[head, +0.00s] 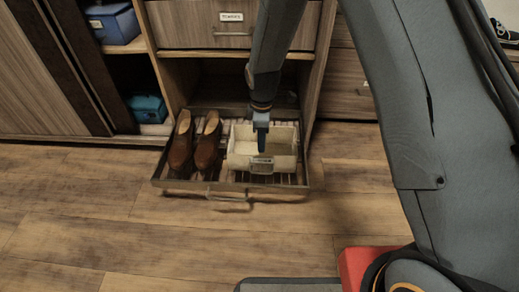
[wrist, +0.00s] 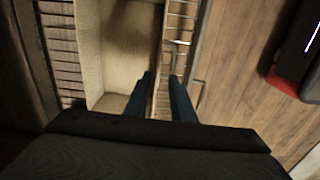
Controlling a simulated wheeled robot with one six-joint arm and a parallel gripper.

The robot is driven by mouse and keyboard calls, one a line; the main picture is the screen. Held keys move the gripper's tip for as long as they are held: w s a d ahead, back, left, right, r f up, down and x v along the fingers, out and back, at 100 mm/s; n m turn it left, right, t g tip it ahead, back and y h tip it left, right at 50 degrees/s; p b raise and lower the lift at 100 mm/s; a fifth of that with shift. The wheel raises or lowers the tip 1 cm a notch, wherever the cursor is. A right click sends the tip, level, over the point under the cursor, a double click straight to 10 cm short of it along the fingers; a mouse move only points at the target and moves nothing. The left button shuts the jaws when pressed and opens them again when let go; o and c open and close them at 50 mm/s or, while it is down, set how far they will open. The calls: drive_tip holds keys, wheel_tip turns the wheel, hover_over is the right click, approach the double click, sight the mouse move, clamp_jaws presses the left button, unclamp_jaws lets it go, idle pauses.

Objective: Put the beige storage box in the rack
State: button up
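The beige storage box (head: 284,163) sits in the pulled-out slatted rack (head: 170,185), to the right of a pair of brown shoes. It looks level, is open on top, and has a label on its front. My gripper (head: 262,143) points down at the box's front side. In the wrist view, my gripper (wrist: 162,79) is open and straddles one wall of the box (wrist: 128,55). One finger is inside the box and the other is outside it, over the slats, with a visible gap to the wall. The box's underside is hidden.
The brown shoes (head: 207,142) fill the rack's left part. Wooden drawers (head: 205,35) are above the rack, with cabinet posts on both sides. A blue box (head: 112,23) and a teal case (head: 148,108) are on shelves at left. The floor in front is clear.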

drive_tip(key=s+a+r+m, duration=0.2)
drive_tip(key=s+r, duration=0.4)
drive_tip(key=r, duration=0.3)
drive_tip(key=s+a+r+m, duration=0.2)
drive_tip(key=s+r+m, duration=0.1)
drive_tip(key=s+r, duration=0.55)
drive_tip(key=s+d+r+m, duration=0.1)
drive_tip(key=s+r+m, duration=0.1)
drive_tip(key=s+r, duration=0.3)
drive_tip(key=s+d+r+m+y, duration=0.1)
drive_tip(key=s+r, duration=0.4)
drive_tip(key=s, duration=0.8)
drive_tip(key=shift+d+r+m+y, duration=0.3)
drive_tip(key=shift+d+m, duration=0.2)
drive_tip(key=shift+m, duration=0.7)
drive_tip(key=shift+r+p, duration=0.55)
drive_tip(key=shift+r, duration=0.05)
drive_tip(key=d+r+m+p, duration=0.2)
drive_tip(key=d+r+p, duration=0.5)
drive_tip(key=p, duration=0.5)
drive_tip(key=d+r+m+h+p, duration=0.1)
drive_tip(key=d+r+m+p, duration=0.1)
drive_tip(key=d+r+p, duration=0.5)
drive_tip(key=d+r+m+p, duration=0.3)
drive_tip(key=d+r+p, duration=0.3)
drive_tip(key=r+p, duration=0.9)
drive_tip(key=p, duration=0.4)
drive_tip(key=shift+d+h, duration=0.3)
drive_tip(key=shift+d, duration=0.1)
